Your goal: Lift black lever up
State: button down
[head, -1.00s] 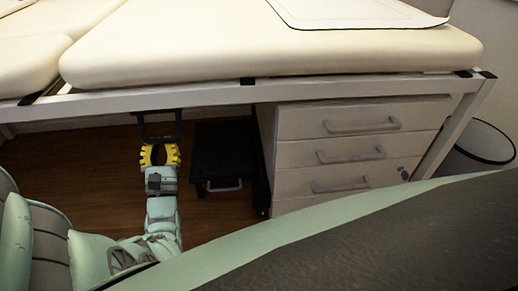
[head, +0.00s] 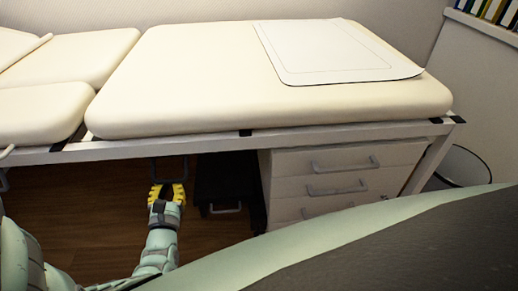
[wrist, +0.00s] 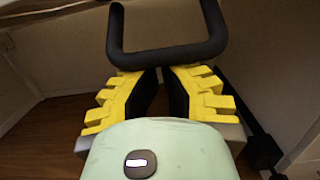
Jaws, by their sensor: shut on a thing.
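The black lever (head: 153,172) is a U-shaped bar hanging under the front frame of the cream padded bed (head: 270,75). My gripper (head: 168,184) has yellow fingers with black inner pads and sits below the frame at the lever's lower crossbar. In the wrist view my gripper (wrist: 166,74) is shut on the crossbar, its fingertips meeting at the bar. The lever's upper mount is hidden under the frame.
A white drawer cabinet (head: 285,210) with grey handles stands under the bed, right of my gripper. A dark box-like object (head: 222,180) is between them. A bin (head: 462,165) stands at the far right. A white sheet (head: 345,60) lies on the bed.

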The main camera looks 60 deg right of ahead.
jog(key=shift+s+a+r+g+y+p, duration=0.35)
jog(key=shift+r+g+y+p, duration=0.3)
jog(key=shift+p, duration=0.95)
jog(key=shift+s+a+r+g+y+p, duration=0.35)
jog(key=shift+y+p, duration=0.5)
jog(key=shift+p, duration=0.75)
jog(key=shift+w+g, duration=0.15)
jog(key=shift+g, duration=0.15)
notch_tip(320, 180, down, 4)
jog(key=w+d+b, duration=0.1)
jog(key=b, duration=0.4)
jog(key=p+v, duration=0.1)
jog(key=v, duration=0.8)
jog(key=shift+s+a+p, duration=0.2)
jog(key=shift+s+p, duration=0.15)
jog(key=shift+p, duration=0.05)
jog(key=shift+r, duration=0.15)
